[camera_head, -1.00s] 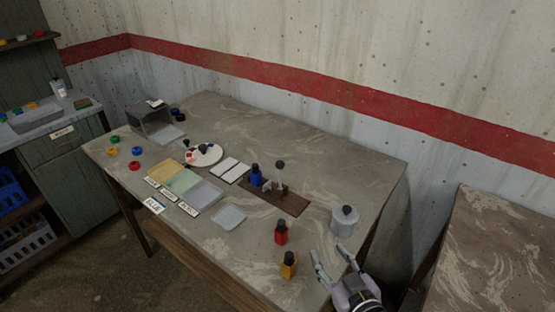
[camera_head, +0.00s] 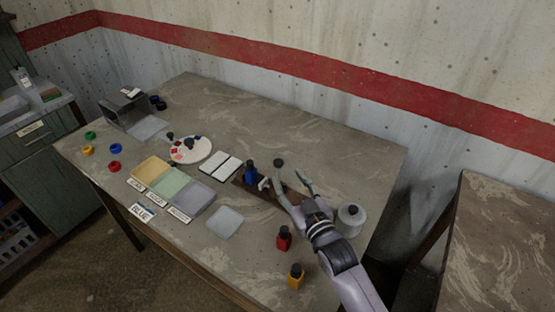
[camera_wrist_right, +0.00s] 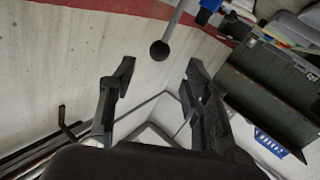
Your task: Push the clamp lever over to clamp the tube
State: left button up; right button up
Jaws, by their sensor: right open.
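The clamp sits on a brown board (camera_head: 244,187) on the table, with a blue tube (camera_head: 251,175) with a black cap at its left end. The clamp lever ends in a dark round knob (camera_head: 278,163) and stands up from the board. In the right wrist view the lever knob (camera_wrist_right: 159,50) hangs on a grey rod just beyond and between my fingertips. My right gripper (camera_head: 292,187) is open and empty over the board, close to the lever; touching cannot be told. The arm hides part of the board. My left gripper is not in view.
A red bottle (camera_head: 283,239) and a yellow bottle (camera_head: 295,277) stand in front of my right arm. A grey canister (camera_head: 350,221) stands close to its right. A round palette (camera_head: 190,150), white pads (camera_head: 220,167) and coloured trays (camera_head: 170,182) lie left.

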aim_at(280, 166)
jog(key=x, duration=0.5)
jog(key=shift+r+p, duration=0.15)
jog(key=shift+p, duration=0.15)
jog(key=shift+x, duration=0.95)
jog(key=shift+w+a, duration=0.1)
jog(key=shift+w, duration=0.25)
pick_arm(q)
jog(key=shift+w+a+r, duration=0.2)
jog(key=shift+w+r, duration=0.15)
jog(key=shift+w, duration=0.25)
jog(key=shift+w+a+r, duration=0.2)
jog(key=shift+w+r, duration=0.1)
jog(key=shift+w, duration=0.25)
pick_arm(e)
jog(key=shift+w+a, duration=0.1)
jog(key=shift+w, duration=0.15)
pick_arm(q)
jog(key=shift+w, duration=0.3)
pick_arm(e)
grip_shut()
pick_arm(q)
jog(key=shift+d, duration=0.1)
